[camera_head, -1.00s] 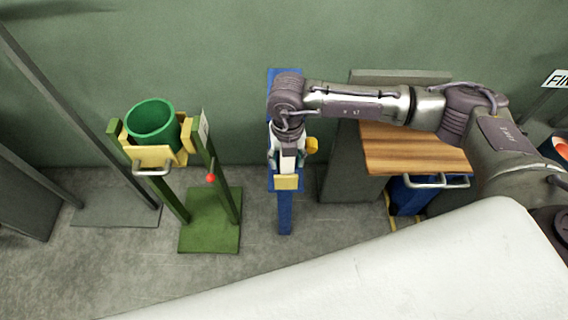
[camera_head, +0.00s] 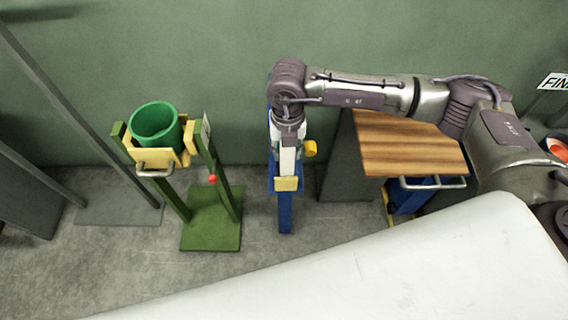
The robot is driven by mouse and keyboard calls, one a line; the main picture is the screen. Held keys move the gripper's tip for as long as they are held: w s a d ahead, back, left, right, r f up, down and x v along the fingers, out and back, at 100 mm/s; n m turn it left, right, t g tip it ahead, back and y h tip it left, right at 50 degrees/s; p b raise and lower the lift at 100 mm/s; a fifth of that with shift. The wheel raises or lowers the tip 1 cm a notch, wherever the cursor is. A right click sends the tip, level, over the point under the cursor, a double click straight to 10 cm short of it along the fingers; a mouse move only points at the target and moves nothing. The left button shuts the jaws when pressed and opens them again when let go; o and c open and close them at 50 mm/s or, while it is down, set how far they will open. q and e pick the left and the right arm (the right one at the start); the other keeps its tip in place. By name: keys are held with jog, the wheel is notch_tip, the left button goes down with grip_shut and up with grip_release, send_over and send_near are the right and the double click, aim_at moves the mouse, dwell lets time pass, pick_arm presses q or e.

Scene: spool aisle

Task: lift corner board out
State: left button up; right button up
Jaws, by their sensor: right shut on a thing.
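A blue stand (camera_head: 285,212) stands upright against the green wall, with a pale yellow block (camera_head: 286,184) on its front and a yellow knob (camera_head: 310,148) at its right side. A narrow white upright piece, which looks like the corner board (camera_head: 288,160), shows in front of the stand, above the block. My right gripper (camera_head: 288,141) points down from above and is shut on the top of this piece. The fingertips are small and partly hidden by the wrist, and I cannot tell whether the board's lower end is still inside the stand. My left gripper is out of view.
A green stand (camera_head: 211,232) holding a green bucket (camera_head: 155,123) is at the left, with a red ball (camera_head: 212,179) on it. A wooden-topped cabinet (camera_head: 405,148) with a metal handle is at the right, under my arm. A large white surface fills the front.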

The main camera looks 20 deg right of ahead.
notch_tip(320, 180, up, 7)
jog(key=p, duration=0.3)
dwell(0.4)
